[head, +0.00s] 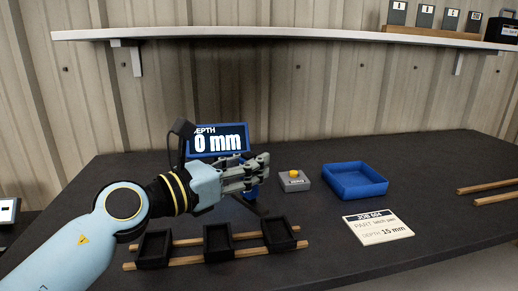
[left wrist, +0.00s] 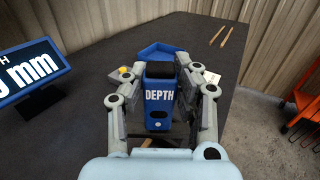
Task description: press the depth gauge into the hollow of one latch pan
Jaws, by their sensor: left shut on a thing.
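My left gripper (head: 262,172) is shut on the blue depth gauge (left wrist: 158,105), whose face reads DEPTH in the left wrist view. In the head view the gauge is mostly hidden by the fingers, with a little blue (head: 252,192) showing below them. The gripper is above the table, behind the row of black latch pans. A left pan (head: 140,262), a middle pan (head: 207,251) and a right pan (head: 270,246) sit on two wooden rails; their hollows look empty. The display (head: 218,141) reads 0 mm. My right gripper is not in view.
A grey box with a yellow button (head: 294,174) stands right of the gripper. A job card (head: 378,228) reads latch pan, depth 15 mm. More wooden rails (head: 490,187) lie at the far right. The table's right middle is clear.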

